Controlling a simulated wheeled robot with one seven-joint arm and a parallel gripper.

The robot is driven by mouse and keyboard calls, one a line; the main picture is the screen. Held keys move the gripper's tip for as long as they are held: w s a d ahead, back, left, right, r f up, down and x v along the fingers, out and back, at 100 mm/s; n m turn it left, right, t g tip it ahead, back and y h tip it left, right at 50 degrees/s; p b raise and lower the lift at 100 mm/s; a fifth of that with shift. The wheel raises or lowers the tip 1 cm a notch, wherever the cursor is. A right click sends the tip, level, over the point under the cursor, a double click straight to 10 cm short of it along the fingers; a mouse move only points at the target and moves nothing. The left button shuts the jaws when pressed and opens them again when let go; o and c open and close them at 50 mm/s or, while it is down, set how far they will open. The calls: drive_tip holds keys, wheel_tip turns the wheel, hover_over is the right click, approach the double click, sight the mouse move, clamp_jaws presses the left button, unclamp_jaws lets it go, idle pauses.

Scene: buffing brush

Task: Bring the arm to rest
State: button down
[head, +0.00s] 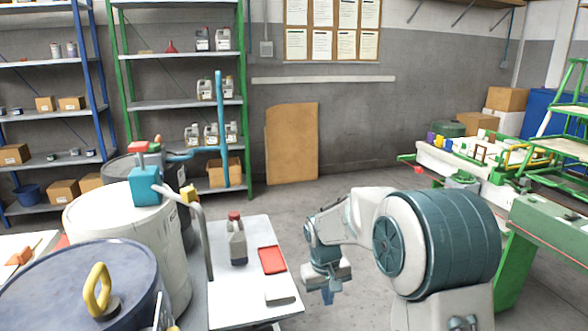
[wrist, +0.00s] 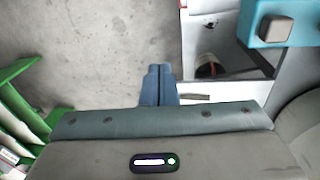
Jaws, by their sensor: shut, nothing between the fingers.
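My gripper (head: 327,297) hangs pointing down at the end of my bent arm, in the lower middle of the head view. It is just right of the white table and apart from it. In the wrist view its two blue fingers (wrist: 158,70) are together with nothing between them, over the bare floor beside a white edge. My arm is folded forward from the large teal and white joint. No buffing brush can be clearly made out.
A green-framed bench (head: 550,225) is at right. Open floor (head: 330,205) lies behind my arm.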

drive_tip(key=s+d+r+m+t+p, duration=0.1)
drive_tip(key=s+d+r+p, duration=0.2)
drive_tip(key=s+r+p, duration=0.4)
drive_tip(key=s+d+r+m+t+y+p, duration=0.1)
drive_tip(key=s+r+p, duration=0.6)
drive_tip(key=s+r, duration=1)
drive_tip(key=shift+s+d+r+m, duration=0.3)
drive_tip(key=shift+s+d+m, duration=0.3)
drive_tip(key=shift+d, duration=0.75)
drive_tip(key=shift+s, duration=0.1)
